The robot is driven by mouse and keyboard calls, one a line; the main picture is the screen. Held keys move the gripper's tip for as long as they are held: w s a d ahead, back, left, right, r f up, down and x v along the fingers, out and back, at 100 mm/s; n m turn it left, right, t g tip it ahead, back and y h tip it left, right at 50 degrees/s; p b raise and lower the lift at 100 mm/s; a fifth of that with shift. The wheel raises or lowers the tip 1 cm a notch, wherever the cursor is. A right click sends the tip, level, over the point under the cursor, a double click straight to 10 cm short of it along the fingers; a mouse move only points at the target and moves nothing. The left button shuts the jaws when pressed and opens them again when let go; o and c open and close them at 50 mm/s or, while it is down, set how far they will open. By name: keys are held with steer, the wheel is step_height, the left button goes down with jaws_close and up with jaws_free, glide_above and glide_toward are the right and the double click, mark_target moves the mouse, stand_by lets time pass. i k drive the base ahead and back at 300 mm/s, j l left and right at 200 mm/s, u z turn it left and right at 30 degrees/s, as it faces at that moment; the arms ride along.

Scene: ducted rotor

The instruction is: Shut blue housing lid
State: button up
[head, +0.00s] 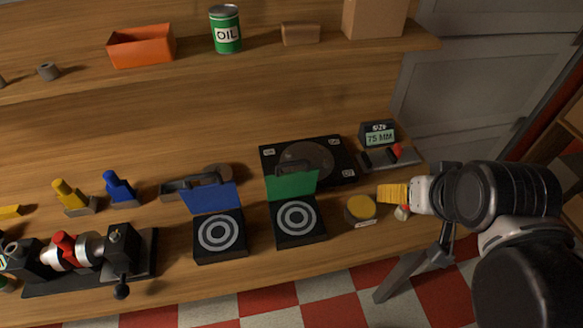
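The blue housing (220,245) is a black box with a grey-and-white ring pattern on its top, standing at the front of the bench left of centre. Its blue lid (209,198) stands open, raised at the back edge. My gripper (393,193) is at the right, above the bench's right end and well apart from the blue housing. Its end looks yellow and ribbed. The view is too small to tell whether its fingers are open or shut, or whether they hold anything.
A similar housing with a raised green lid (292,185) stands between the blue housing and my gripper. A yellow-topped round piece (361,208) sits right of it. A dark tray (182,188) lies behind the blue lid. A clamp-like fixture (75,252) stands left.

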mark_target(221, 195)
steer(key=u, duration=1.5)
